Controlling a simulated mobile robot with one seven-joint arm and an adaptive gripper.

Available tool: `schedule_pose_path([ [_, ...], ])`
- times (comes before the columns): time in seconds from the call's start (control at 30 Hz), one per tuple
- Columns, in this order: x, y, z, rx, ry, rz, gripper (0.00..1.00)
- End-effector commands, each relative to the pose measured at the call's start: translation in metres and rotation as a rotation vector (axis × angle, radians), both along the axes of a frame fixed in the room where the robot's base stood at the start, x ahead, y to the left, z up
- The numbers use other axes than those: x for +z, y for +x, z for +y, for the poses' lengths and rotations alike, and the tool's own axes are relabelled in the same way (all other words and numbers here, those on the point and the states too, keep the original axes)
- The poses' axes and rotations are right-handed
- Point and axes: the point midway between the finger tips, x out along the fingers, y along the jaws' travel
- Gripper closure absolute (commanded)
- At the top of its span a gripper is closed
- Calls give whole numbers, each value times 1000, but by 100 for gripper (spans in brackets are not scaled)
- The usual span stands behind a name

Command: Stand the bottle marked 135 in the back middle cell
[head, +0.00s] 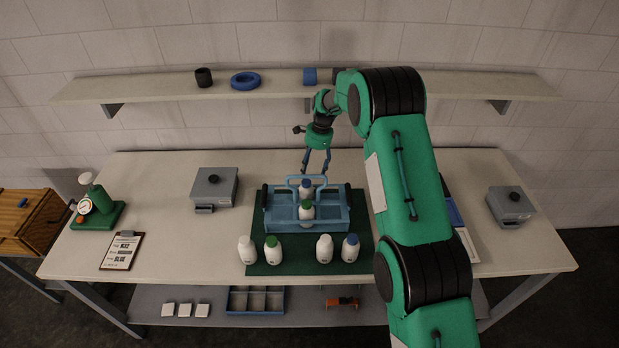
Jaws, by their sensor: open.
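A blue carrier (340,217) with a raised handle stands on a green mat (262,268) at the middle of the table. A blue-capped bottle (306,193) stands upright in its back middle part, with a green-capped bottle (306,213) in front of it. Before the carrier stand a white-capped bottle (246,252), a green-capped bottle (273,253), another white-capped bottle (324,252) and a blue-capped bottle (350,252). The markings are too small to read, so I cannot tell which is 135. My gripper (316,172) is open and empty, pointing down above the carrier's back.
A grey box (214,186) stands to the left, with a clipboard (122,250) and a green gauge stand (96,205) farther left. Another grey box (511,205) is at the right. A wall shelf (150,88) runs behind. My arm hides part of the table's right side.

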Motion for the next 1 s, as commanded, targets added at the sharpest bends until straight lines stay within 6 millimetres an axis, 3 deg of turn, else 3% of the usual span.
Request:
schedule_pose_path([
  [0.3,28,1,-5,-1,1,1,34],
  [1.0,31,2,-5,0,1,1,34],
])
